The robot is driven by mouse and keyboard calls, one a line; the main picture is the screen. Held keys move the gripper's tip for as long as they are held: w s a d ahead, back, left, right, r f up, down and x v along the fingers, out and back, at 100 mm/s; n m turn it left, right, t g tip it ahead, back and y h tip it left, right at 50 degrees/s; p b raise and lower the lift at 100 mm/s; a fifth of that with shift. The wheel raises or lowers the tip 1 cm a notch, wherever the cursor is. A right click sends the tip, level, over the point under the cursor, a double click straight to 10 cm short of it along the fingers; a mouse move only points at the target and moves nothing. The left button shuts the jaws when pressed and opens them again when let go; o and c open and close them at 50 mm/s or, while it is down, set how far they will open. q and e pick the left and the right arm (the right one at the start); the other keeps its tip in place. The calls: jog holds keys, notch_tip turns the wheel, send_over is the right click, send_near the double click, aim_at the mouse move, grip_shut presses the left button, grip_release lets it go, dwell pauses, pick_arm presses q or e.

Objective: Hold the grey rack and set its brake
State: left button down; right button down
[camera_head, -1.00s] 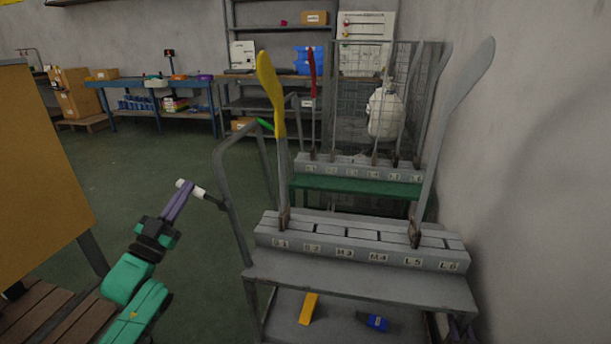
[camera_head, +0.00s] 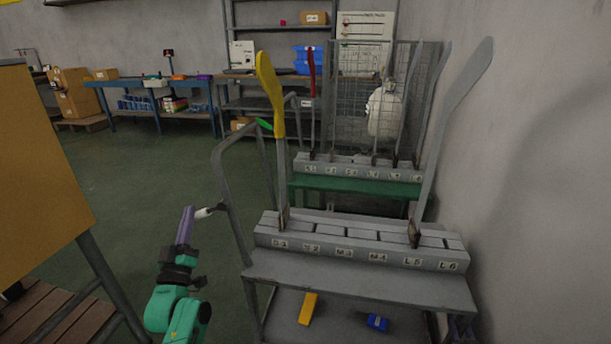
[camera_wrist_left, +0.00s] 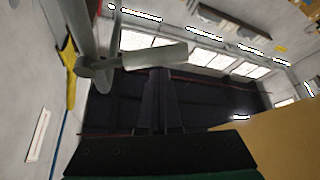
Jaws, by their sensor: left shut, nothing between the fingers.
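The grey rack (camera_head: 360,288) stands right of centre, with slots labelled S1 to L6, a yellow board (camera_head: 270,85) at its left end and a grey board (camera_head: 452,115) at its right end. A short lever with a white grip (camera_head: 204,212) sticks out leftward from the rack's left upright. In the left wrist view the lever's pale grip (camera_wrist_left: 152,56) lies just beyond the fingertips. My left gripper (camera_head: 188,212), with purple fingers, is shut and empty at the lever's outer end. I cannot tell whether it touches. My right gripper is out of view.
A second rack with a green shelf (camera_head: 355,187) stands behind, near a wire cage. A tan panel (camera_head: 40,170) and wooden slats (camera_head: 60,318) are at left. A wall closes the right side. Green floor (camera_head: 130,180) is open between.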

pick_arm(q)
jog(key=shift+d+f, duration=0.1)
jog(key=shift+f, duration=0.25)
jog(key=shift+r, duration=0.1)
dwell(0.4)
notch_tip(320, 180, up, 4)
jog(key=a+f, duration=0.1)
jog(key=a, duration=0.1)
jog(key=v, duration=1)
jog(key=shift+s+d+r, duration=0.2)
jog(key=shift+s+d, duration=0.05)
jog(key=shift+s, duration=0.1)
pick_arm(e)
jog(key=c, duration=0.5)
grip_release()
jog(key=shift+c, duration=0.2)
